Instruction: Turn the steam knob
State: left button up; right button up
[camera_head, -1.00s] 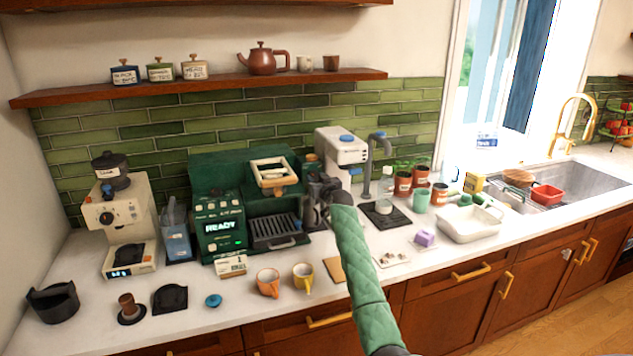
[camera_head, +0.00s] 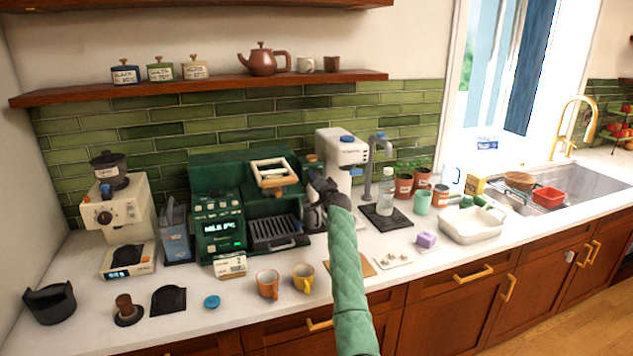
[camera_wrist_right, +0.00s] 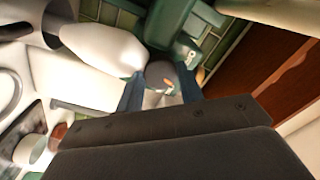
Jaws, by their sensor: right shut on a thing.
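The green espresso machine (camera_head: 222,172) stands on the counter against the tiled wall, with its lit display (camera_head: 220,228) showing text that seems to begin with "MILK". My right gripper (camera_head: 316,182) is at the machine's right side, with its green-sleeved arm reaching up from the front. In the right wrist view, the blue fingers of my right gripper (camera_wrist_right: 161,92) are shut on a small grey part with an orange-brown spot, which looks like the steam knob (camera_wrist_right: 160,76). The gripper hides the knob in the head view. My left gripper is not in view.
A white appliance (camera_head: 342,150) stands close to the right of my gripper. An orange mug (camera_head: 267,284) and a yellow mug (camera_head: 303,278) stand in front of the machine. A cream grinder (camera_head: 118,215) is at the left. A bottle (camera_head: 386,198) stands on a dark mat at the right.

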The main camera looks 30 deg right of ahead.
jog(key=shift+m+h+p, duration=0.3)
jog(key=shift+m+p, duration=0.3)
jog(key=shift+m, duration=2.6)
jog(key=o, duration=0.8)
jog(key=shift+o, duration=1)
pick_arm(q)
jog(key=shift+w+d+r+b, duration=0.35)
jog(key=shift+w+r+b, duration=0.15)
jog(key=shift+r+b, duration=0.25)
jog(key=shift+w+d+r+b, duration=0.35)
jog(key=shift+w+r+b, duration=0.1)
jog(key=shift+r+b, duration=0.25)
pick_arm(e)
jog(key=v, duration=0.7)
jog(key=shift+s, duration=0.4)
